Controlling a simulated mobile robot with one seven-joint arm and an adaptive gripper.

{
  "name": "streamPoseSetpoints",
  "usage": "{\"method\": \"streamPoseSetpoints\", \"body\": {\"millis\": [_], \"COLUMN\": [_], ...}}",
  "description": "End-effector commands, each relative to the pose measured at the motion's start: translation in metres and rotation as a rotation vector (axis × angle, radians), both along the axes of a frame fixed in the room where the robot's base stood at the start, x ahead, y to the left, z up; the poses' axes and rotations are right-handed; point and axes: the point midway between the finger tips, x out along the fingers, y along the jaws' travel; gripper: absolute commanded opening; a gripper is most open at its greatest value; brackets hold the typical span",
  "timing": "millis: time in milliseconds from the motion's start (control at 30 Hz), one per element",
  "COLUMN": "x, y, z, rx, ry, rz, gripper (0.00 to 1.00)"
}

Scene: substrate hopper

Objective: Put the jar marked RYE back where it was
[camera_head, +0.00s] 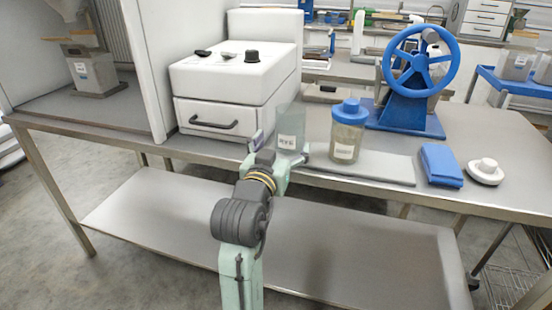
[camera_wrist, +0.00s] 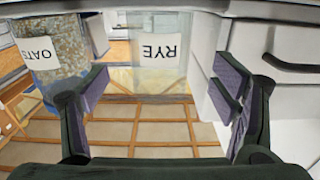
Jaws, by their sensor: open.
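The clear jar marked RYE (camera_head: 291,119) stands at the left of the jar marked OATS, by the white machine's front right corner. It looks empty and without a lid; its base is hidden behind my gripper. My gripper (camera_head: 280,150) is at the jar's front with its fingers spread. In the wrist view, the RYE label (camera_wrist: 160,50) shows upside down, ahead of and between the two open fingers (camera_wrist: 164,92). I cannot tell whether either finger touches the jar. The blue-lidded OATS jar (camera_head: 347,133) holds pale grain and stands upright on the grey mat (camera_head: 385,168).
The white machine (camera_head: 235,75) with a drawer stands close at the left. A blue handwheel press (camera_head: 410,85) stands behind right. A folded blue cloth (camera_head: 441,165) and a white round lid-like piece (camera_head: 486,171) lie at the right. The bench's front edge (camera_head: 330,175) is near.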

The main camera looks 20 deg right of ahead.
Motion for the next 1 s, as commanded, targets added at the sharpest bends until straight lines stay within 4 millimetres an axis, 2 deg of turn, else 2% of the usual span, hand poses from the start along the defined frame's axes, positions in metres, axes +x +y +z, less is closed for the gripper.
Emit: {"method": "streamPoseSetpoints", "body": {"millis": [100, 300, 500, 733, 800, 867, 967, 1000], "x": [-0.022, -0.035, -0.041, -0.042, -0.04, -0.035, -0.023, -0.019], "y": [0.015, 0.025, 0.028, 0.028, 0.034, 0.049, 0.101, 0.132], "z": [-0.005, -0.003, -0.001, 0.0, 0.003, 0.011, 0.037, 0.052], "rx": [-0.001, -0.001, 0.0, -0.001, -0.006, -0.025, -0.081, -0.108], "ry": [-0.004, -0.005, 0.0, 0.001, -0.008, -0.032, -0.12, -0.175], "rz": [0.001, 0.001, -0.001, 0.0, 0.014, 0.054, 0.184, 0.26], "gripper": [0.8, 0.8, 0.8, 0.8, 0.8, 0.8, 0.8, 0.8]}}
